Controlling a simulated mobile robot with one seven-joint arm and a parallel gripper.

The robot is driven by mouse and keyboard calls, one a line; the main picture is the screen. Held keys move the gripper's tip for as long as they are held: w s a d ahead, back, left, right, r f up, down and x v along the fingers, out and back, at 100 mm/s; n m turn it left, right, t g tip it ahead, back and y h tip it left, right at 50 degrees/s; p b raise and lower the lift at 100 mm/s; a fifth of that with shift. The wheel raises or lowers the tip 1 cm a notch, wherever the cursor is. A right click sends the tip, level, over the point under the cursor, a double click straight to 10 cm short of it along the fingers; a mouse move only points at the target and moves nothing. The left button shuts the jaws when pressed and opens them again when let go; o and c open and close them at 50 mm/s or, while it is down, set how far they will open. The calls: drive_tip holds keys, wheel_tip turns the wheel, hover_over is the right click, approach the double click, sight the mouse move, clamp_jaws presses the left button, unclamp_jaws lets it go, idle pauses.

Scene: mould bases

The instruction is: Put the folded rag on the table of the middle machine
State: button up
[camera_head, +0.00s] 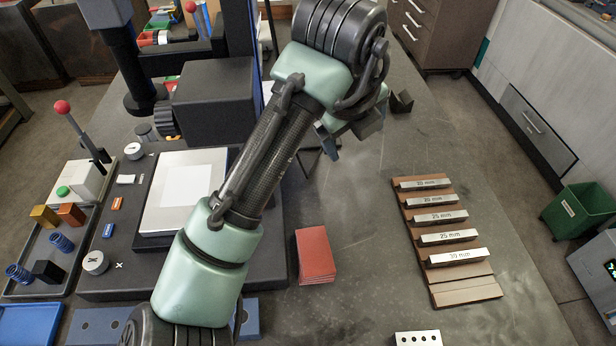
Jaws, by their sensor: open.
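A red, layered flat stack (315,255), which looks like the folded rag, lies on the grey bench right of the near machine's base. The near machine has a dark head (216,100) and a pale square table (158,205) with a white sheet (186,184) on it. I cannot tell for sure whether this is the middle machine. My gripper (347,134) is open over the bench, beyond the red stack and well apart from it. My arm crosses the picture and hides part of the machine's right side.
A brown rack (466,285) of labelled metal bars stands on the right of the bench. A tray of small parts (50,285) and a red-knobbed lever (62,107) are at the left. Another machine (190,55) shows at the back. Bench between stack and rack is clear.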

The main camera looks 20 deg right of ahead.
drive_tip(key=s+a+f+m+g+y, duration=0.3)
drive_tip(key=a+f+m+g+y, duration=0.15)
drive_tip(key=a+f, duration=0.35)
hover_over(312, 243)
drive_tip(key=shift+m+t+h, duration=0.25)
drive_tip(key=shift+t, duration=0.1)
wheel_tip(312, 243, down, 6)
drive_tip(key=shift+s+d, duration=0.1)
drive_tip(key=shift+f+p, duration=0.65)
drive_tip(key=shift+f, duration=2.55)
drive_tip(key=c, duration=1.1)
wheel_tip(312, 243, up, 10)
drive_tip(key=shift+b, duration=0.75)
drive_tip(key=shift+c, duration=0.2)
